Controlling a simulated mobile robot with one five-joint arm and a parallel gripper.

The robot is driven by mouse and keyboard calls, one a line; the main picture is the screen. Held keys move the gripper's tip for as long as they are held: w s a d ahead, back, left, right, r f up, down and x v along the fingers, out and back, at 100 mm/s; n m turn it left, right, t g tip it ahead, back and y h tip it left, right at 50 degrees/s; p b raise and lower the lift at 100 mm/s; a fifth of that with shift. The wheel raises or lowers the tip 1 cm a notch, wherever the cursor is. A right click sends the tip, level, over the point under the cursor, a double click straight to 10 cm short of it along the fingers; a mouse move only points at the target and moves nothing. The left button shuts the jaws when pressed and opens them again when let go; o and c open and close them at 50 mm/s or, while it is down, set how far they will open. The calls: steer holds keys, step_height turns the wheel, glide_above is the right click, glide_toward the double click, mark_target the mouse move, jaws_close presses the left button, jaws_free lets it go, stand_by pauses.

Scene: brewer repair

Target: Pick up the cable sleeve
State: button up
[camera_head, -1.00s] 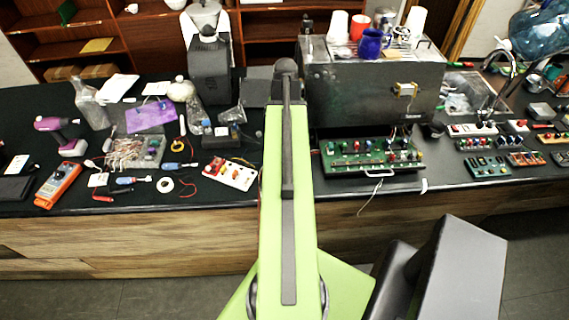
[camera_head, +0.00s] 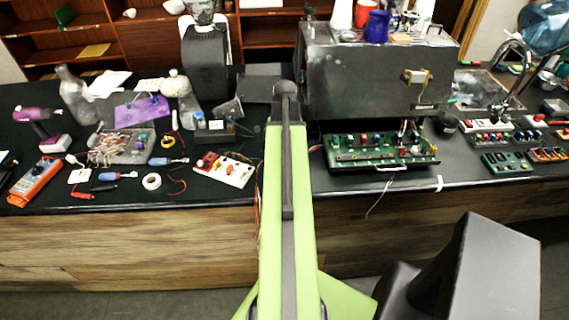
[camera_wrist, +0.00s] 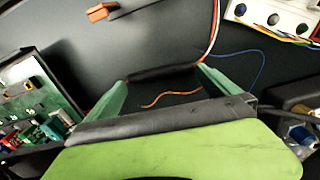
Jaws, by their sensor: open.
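A dark, slim tube that looks like the cable sleeve (camera_wrist: 160,73) lies on the black counter in the wrist view. Red and white wires run up from near its right end, and an orange wire curls just below it. My gripper (camera_wrist: 162,76) has its two green fingers apart, with one fingertip near each end of the tube. I cannot tell whether they touch it. In the head view my arm hides the gripper and the sleeve.
A green circuit board in an open tray (camera_head: 380,150) sits under the metal brewer (camera_head: 375,80); it also shows in the wrist view (camera_wrist: 40,95). A white panel with knobs (camera_head: 224,169) lies left of my arm. Tools and parts crowd the left counter.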

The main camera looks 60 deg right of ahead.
step_height(320, 180, down, 2)
steer(key=shift+f+b, duration=0.1)
steer(key=shift+b, duration=0.3)
steer(key=shift+r, duration=0.25)
steer(key=shift+c, duration=0.3)
steer(key=c, duration=0.9)
steer(key=shift+r+p, duration=0.1)
steer(key=shift+p, duration=0.2)
steer(key=shift+c, duration=0.2)
steer(key=r+p, duration=0.2)
steer(key=s+r+p, duration=0.1)
steer(key=r+p, duration=0.2)
steer(key=shift+r, duration=0.1)
steer(key=s+r+p, duration=0.5)
steer(key=s, duration=0.5)
steer(key=shift+s+d+r+p, duration=0.25)
steer(key=shift+s+r+p, duration=0.05)
steer(key=shift+s+p, duration=0.1)
